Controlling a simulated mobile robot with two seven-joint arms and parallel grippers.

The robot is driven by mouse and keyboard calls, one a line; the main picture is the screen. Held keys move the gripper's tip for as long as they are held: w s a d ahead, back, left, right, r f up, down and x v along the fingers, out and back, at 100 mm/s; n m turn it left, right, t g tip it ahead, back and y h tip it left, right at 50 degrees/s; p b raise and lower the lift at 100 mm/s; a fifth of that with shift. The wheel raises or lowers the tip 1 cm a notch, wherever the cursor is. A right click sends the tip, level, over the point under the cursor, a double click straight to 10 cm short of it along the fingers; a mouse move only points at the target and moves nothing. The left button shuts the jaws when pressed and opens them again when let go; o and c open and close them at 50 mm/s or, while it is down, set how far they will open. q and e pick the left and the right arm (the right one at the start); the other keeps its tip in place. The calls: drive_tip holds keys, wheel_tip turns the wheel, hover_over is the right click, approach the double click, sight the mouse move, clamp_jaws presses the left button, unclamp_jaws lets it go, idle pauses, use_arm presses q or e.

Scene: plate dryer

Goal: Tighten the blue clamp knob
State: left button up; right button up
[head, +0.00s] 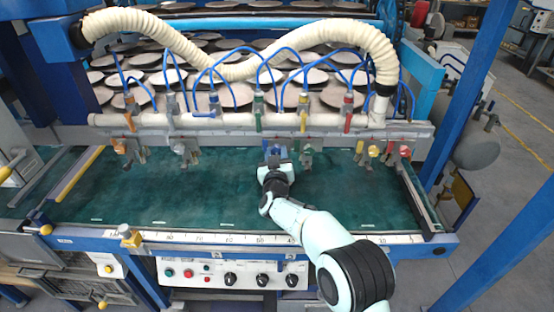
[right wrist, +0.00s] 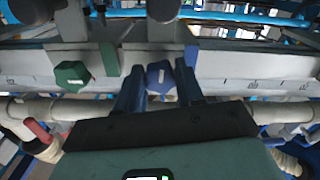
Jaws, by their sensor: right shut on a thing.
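The blue clamp knob (right wrist: 160,77) is a faceted blue knob with a white mark, on the pale beam of the machine. In the right wrist view it sits between the two dark blue fingers of my right gripper (right wrist: 159,88). The gripper is shut on it. In the head view my right gripper (head: 274,154) reaches to the clamp row just under the white pipe, and the knob is mostly hidden there by the fingers. My left gripper is not in view.
A green knob (right wrist: 72,74) is close beside the blue one in the right wrist view. Yellow (head: 374,150) and red (head: 405,150) knobs sit farther right in the head view. The green bed (head: 190,200) below is clear, apart from my arm over it.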

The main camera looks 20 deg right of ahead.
drive_tip(key=m+b, duration=0.2)
drive_tip(key=m, duration=0.2)
drive_tip(key=shift+m, duration=0.4)
drive_tip(key=m+b, duration=0.3)
drive_tip(key=m, duration=0.1)
drive_tip(key=shift+m, duration=0.3)
drive_tip(key=m+b, duration=0.2)
drive_tip(key=m, duration=0.2)
drive_tip(key=shift+w+a, duration=0.1)
use_arm(q)
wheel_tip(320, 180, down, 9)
drive_tip(key=b, duration=0.2)
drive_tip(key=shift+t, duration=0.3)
use_arm(e)
drive_tip(key=shift+r+m, duration=0.15)
drive_tip(key=shift+m, duration=1.85)
drive_tip(key=o, duration=1)
drive_tip(key=shift+o, duration=0.2)
drive_tip(key=shift+a, duration=0.1)
